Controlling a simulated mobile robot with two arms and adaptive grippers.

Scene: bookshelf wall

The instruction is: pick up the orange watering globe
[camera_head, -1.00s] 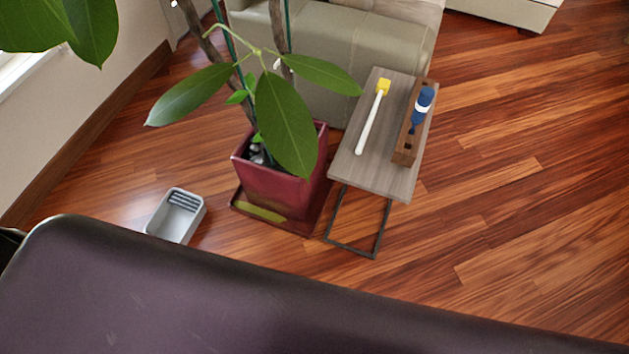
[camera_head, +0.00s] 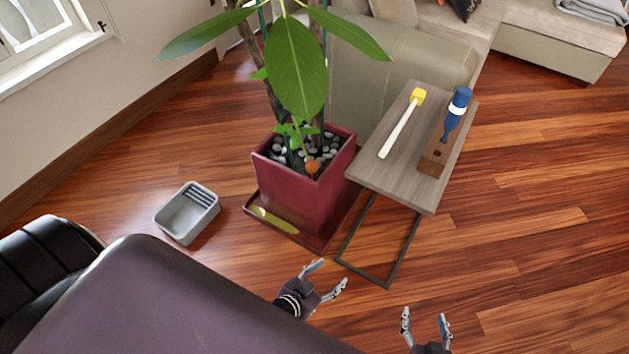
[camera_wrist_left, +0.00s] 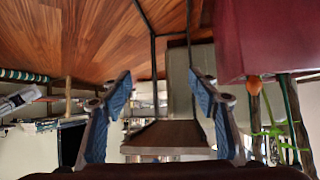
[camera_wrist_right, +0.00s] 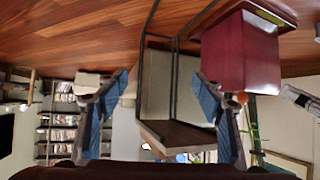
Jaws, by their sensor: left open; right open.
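The orange watering globe (camera_head: 312,167) shows as a small orange ball at the front of the red planter's soil, among pebbles and small leaves. It also shows in the left wrist view (camera_wrist_left: 253,84) and the right wrist view (camera_wrist_right: 242,98), beside the planter's rim. The lower part of the globe is hidden. My left gripper (camera_head: 330,277) is open and empty, in front of the planter and away from the globe. My right gripper (camera_head: 427,320) is open and empty, further right at the bottom edge of the head view.
The red planter (camera_head: 302,198) holds a tall leafy plant. A grey tray (camera_head: 187,213) lies left. Floor at right is clear.

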